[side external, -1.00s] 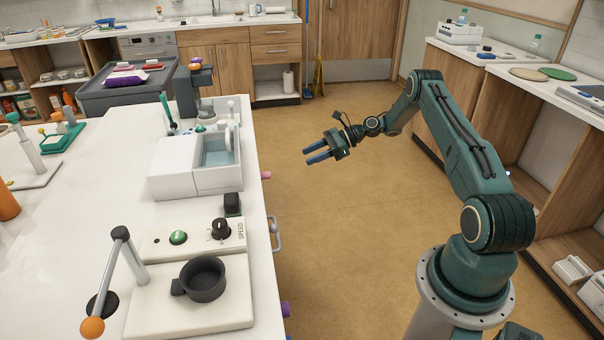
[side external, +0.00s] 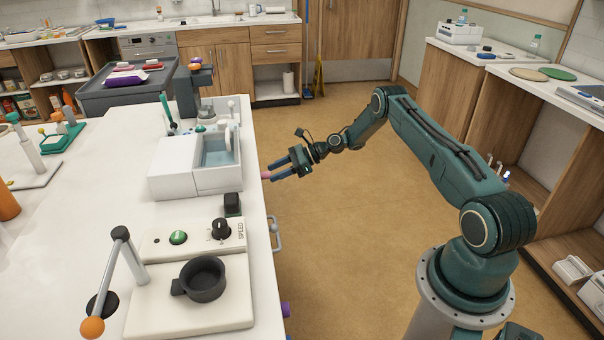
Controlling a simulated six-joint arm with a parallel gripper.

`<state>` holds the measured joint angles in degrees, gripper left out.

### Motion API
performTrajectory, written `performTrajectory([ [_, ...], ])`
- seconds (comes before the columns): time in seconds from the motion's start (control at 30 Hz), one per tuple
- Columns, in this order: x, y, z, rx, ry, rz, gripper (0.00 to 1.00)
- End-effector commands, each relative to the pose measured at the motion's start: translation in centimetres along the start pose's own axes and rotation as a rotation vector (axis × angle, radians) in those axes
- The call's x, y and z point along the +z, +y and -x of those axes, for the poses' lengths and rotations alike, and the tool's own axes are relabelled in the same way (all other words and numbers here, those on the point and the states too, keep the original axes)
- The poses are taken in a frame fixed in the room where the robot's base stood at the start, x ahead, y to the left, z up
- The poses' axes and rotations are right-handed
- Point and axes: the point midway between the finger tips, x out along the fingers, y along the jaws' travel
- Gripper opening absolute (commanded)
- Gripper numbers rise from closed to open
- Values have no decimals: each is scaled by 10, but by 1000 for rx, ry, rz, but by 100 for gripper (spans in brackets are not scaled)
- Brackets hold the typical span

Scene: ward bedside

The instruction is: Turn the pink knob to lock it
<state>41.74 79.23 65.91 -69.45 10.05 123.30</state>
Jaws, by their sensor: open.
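The pink knob (side external: 266,175) sticks out from the right side of the white counter, just below its top edge. The fingers hide part of the knob.
The white counter (side external: 60,235) carries a white box with a basin (side external: 218,160) above the knob. A metal handle (side external: 276,232) and a purple knob (side external: 285,309) stick out further along the same side. The floor (side external: 350,250) beside the counter is clear.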

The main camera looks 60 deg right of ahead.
Motion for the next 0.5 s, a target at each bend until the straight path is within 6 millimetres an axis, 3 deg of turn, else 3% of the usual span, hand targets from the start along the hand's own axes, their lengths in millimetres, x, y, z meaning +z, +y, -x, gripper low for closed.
performTrajectory([
  [0.17, 0, 0, -10, 0, 0, 1, 45],
  [0.47, 0, 0, -12, 0, 0, 1, 45],
  [0.5, 0, 0, -12, 0, 0, 1, 41],
])
